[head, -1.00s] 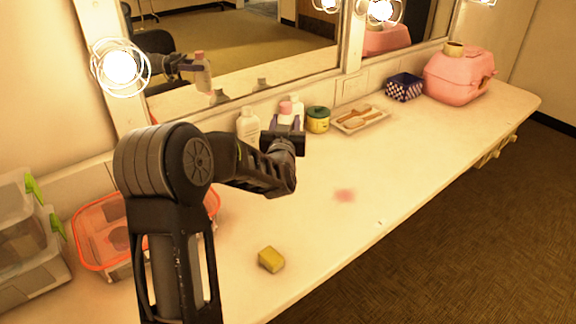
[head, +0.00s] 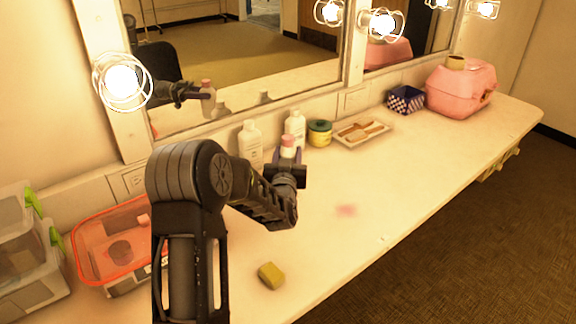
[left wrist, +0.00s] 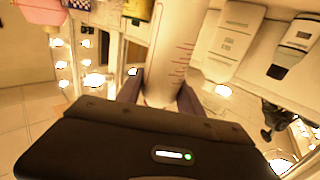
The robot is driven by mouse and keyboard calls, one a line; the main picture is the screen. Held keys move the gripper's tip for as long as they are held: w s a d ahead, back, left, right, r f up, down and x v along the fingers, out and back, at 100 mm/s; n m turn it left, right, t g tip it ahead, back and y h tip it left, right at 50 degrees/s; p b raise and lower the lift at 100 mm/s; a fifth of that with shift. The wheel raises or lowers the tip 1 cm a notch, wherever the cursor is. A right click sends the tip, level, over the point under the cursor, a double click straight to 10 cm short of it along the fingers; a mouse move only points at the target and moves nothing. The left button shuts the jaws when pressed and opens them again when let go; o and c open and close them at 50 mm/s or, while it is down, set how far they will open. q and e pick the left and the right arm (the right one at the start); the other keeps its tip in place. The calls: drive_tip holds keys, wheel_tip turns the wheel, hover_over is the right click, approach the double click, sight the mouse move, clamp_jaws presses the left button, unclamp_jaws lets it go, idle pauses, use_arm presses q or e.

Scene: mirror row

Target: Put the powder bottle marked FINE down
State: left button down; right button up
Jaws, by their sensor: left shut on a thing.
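My left gripper (head: 286,167) is shut on a pale bottle with a pink cap (head: 288,143), above or at the counter in front of two white bottles. In the left wrist view the held bottle (left wrist: 171,50) shows red measuring marks, and the fingers (left wrist: 160,98) are on either side of it. In the head view the gripper hides its lower part, so I cannot tell whether its base touches the counter. The white bottles, one at left (head: 250,145) and one at right (head: 295,127), stand near the mirror. I cannot read FINE on any bottle. My right gripper is not in view.
A green jar with a yellowish band (head: 319,133) and a tray with brushes (head: 362,132) stand right of the bottles. A yellow sponge (head: 271,275) and a pink powder smear (head: 346,211) are on the counter (head: 420,180). An orange-rimmed container (head: 100,272) is at left.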

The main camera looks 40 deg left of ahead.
use_arm(q)
wheel_tip(320, 180, down, 4)
drive_tip(key=shift+r, duration=0.2)
drive_tip(key=shift+f, duration=0.1)
idle(0.3)
drive_tip(key=shift+f, duration=0.1)
drive_tip(key=c, duration=0.7)
unclamp_jaws()
drive_tip(key=shift+c, duration=0.2)
